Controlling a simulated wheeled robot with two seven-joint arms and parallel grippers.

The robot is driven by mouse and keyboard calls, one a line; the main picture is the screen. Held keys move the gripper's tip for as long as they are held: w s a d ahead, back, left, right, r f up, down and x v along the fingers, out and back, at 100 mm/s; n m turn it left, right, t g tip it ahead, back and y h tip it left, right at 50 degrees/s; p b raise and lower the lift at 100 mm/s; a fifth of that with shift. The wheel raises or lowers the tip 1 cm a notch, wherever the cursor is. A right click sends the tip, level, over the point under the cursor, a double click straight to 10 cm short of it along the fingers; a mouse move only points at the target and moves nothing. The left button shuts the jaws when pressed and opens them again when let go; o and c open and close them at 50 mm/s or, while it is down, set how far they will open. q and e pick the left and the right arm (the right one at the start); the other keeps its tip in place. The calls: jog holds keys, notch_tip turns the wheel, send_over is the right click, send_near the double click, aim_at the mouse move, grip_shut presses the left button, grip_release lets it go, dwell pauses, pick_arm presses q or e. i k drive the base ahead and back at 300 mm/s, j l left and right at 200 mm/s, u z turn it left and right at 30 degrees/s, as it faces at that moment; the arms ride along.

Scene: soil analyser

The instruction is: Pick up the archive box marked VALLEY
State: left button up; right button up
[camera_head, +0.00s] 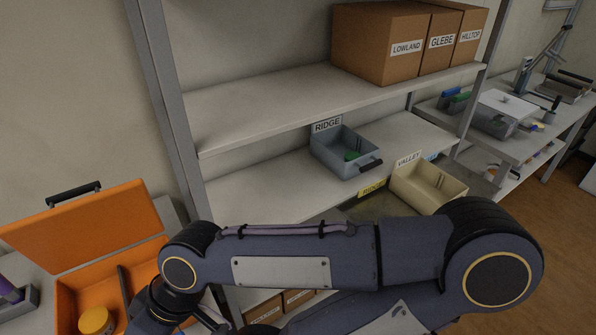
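Three brown cardboard archive boxes stand in a row on the top shelf, marked LOWLAND (375,35), GLEBE (440,25) and HILLTOP (470,28). Further brown boxes (263,309) show low on the rack behind my arm; their labels are partly hidden and I cannot read them. The name VALLEY shows on a white tag (408,159) behind a beige open bin (428,190) on the middle shelf; I see no cardboard box with that name. One of my arms crosses the lower picture, its wrist at the lower left. I cannot make out either gripper's fingertips.
A grey bin (345,153) stands by the RIDGE tag (326,125) on the middle shelf. An open orange case (85,240) with a yellow-lidded jar (96,321) is at the left. A rack upright (170,100) stands near my arm. A bench with instruments is at the right.

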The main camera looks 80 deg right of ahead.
aim_at(421, 184)
jog(key=k+j+z, duration=0.1)
jog(key=z, duration=3.5)
jog(key=i+l+u, duration=0.2)
jog(key=i, duration=0.25)
jog(key=i+l+u, duration=0.1)
jog(key=i+u, duration=0.15)
jog(key=i, duration=0.2)
jog(key=i+l+u, duration=0.2)
jog(key=i, duration=0.2)
